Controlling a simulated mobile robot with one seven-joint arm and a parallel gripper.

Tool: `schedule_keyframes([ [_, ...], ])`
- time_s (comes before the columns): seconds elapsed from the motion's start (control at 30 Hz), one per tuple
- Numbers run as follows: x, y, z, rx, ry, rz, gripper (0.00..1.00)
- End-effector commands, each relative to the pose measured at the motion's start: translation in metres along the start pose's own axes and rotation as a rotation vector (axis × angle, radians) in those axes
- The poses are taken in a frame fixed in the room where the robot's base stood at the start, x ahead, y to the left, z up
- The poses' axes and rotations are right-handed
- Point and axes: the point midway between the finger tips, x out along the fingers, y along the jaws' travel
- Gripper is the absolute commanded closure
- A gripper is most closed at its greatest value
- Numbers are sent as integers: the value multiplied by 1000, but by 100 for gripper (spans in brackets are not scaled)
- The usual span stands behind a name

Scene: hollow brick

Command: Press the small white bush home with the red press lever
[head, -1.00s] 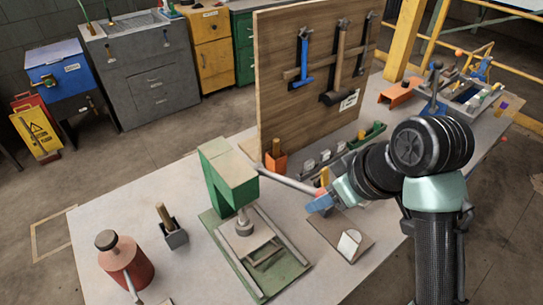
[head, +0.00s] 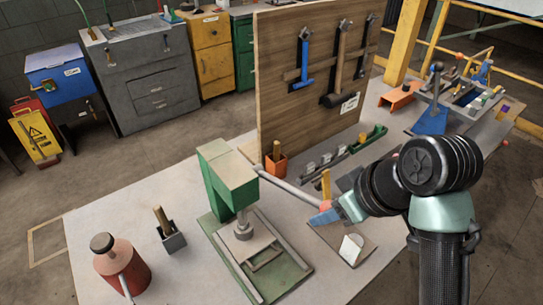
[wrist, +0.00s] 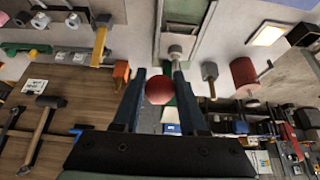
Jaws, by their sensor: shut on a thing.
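The green press (head: 226,180) stands on a green base plate, its lever (head: 288,188) reaching out to the right and sloping down. My gripper (head: 325,214) is at the lever's outer end. In the wrist view the lever's red ball knob (wrist: 159,91) sits between the two fingers of my gripper (wrist: 159,97), which is shut on it. The press ram (head: 242,218) points down at a pale round part on the press table; it also shows in the wrist view (wrist: 176,52). I cannot tell the white bush apart from the ram there.
A brown plate with a white-faced piece (head: 351,246) lies right of the press. A grey holder (head: 173,241) and a red can (head: 122,265) stand to the left. An orange holder (head: 277,166) and a tool board (head: 310,90) are behind.

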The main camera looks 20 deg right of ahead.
Motion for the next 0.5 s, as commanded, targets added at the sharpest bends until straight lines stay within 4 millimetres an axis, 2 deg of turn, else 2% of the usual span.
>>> schedule_keyframes([
  [0.03,6,-1,6,5,-12,-7,100],
  [0.5,24,-2,24,5,-13,-9,100],
])
